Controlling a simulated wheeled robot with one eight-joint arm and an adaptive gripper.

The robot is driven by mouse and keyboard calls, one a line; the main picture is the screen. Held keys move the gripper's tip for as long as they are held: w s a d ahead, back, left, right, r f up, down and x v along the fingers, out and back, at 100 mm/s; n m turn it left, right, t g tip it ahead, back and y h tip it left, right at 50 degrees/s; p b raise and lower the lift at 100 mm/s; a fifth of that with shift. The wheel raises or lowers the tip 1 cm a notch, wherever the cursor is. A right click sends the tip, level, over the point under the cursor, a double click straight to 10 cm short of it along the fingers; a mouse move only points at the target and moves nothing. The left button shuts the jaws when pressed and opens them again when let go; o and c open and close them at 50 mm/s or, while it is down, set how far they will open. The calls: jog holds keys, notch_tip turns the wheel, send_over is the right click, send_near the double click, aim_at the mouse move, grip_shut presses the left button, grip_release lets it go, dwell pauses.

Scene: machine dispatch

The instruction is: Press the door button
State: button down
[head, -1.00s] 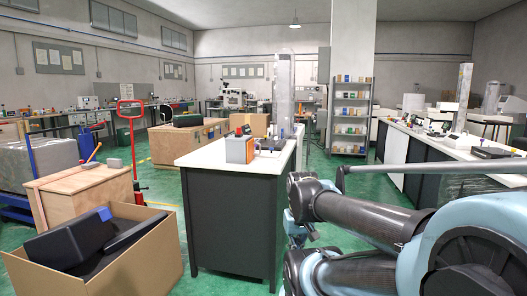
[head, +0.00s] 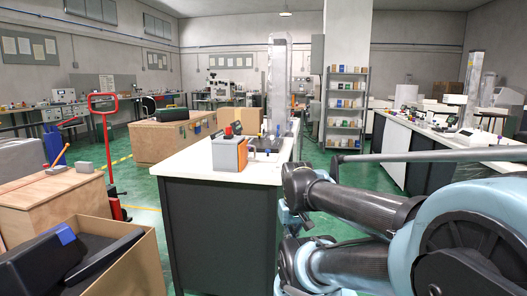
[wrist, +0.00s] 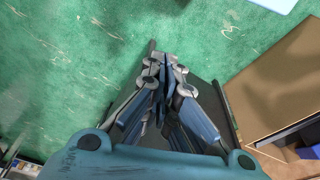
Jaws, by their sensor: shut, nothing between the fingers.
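I cannot make out a door button in either view. An orange and grey box (head: 230,153) with a small red and dark part on top stands on the near end of the white-topped bench (head: 190,159); I cannot tell whether it bears a button. In the wrist view my gripper (wrist: 165,62) is shut and empty, its fingertips together. It hangs over the green floor and a dark surface, touching nothing that I can see. In the head view my arm fills the lower right and the gripper does not show.
An open cardboard box (head: 148,268) with black items stands at lower left. Behind it are a wooden crate (head: 50,205) and a red pallet jack (head: 104,135). A shelf rack (head: 346,108) stands at the back. A long bench (head: 440,139) lies at right, with green floor between the benches.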

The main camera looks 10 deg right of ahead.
jog(key=shift+w+d, duration=0.3)
jog(key=shift+w, duration=0.1)
notch_tip(320, 180, up, 28)
jog(key=f+n+t+h, duration=0.1)
jog(key=n+t, duration=0.6)
send_over(268, 152)
jog(key=w, duration=0.2)
jog(key=shift+s+a+r, duration=0.25)
jog(key=shift+a, duration=0.15)
jog(key=shift+f, duration=0.15)
jog(key=shift+f, duration=4.25)
jog(key=shift+f, duration=0.15)
